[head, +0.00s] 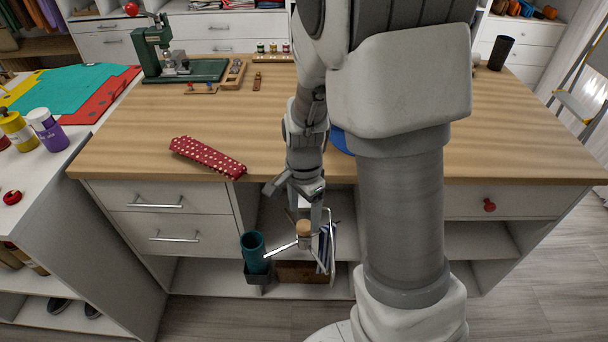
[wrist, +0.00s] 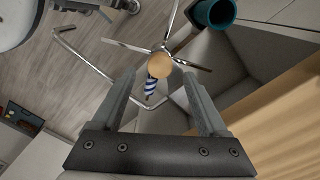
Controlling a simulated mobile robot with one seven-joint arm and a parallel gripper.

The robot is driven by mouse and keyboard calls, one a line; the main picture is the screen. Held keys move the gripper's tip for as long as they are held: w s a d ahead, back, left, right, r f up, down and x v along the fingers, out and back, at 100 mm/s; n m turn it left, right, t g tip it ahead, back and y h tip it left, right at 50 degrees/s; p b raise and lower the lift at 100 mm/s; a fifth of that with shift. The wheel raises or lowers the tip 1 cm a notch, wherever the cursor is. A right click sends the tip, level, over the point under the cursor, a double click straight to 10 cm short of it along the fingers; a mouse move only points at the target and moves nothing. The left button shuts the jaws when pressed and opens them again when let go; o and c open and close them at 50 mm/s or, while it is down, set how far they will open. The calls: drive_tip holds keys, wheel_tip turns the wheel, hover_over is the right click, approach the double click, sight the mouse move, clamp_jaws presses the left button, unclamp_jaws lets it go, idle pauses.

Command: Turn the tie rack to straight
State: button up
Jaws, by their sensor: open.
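The tie rack has a round wooden knob (head: 304,227) with thin chrome arms (head: 281,248) spreading from it, under the worktop's front edge. In the wrist view the tie rack (wrist: 158,64) shows its knob from above, with arms pointing several ways and a long bent chrome rod at the left. A blue-and-white striped tie (wrist: 151,88) hangs by the knob; it also shows in the head view (head: 324,248). My gripper (head: 298,203) is open and points down above the knob. In the wrist view the knob appears between and just beyond the fingertips (wrist: 159,74); contact is not visible.
A teal cylinder (head: 253,252) stands in a dark holder left of the rack. Open cubbies and a drawer unit (head: 155,205) flank it. The wooden worktop (head: 130,120) overhangs close by. A red dotted tie (head: 207,157) lies on it.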

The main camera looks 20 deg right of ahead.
wheel_tip(320, 180, up, 14)
drive_tip(key=p, duration=0.2)
drive_tip(key=shift+p, duration=0.4)
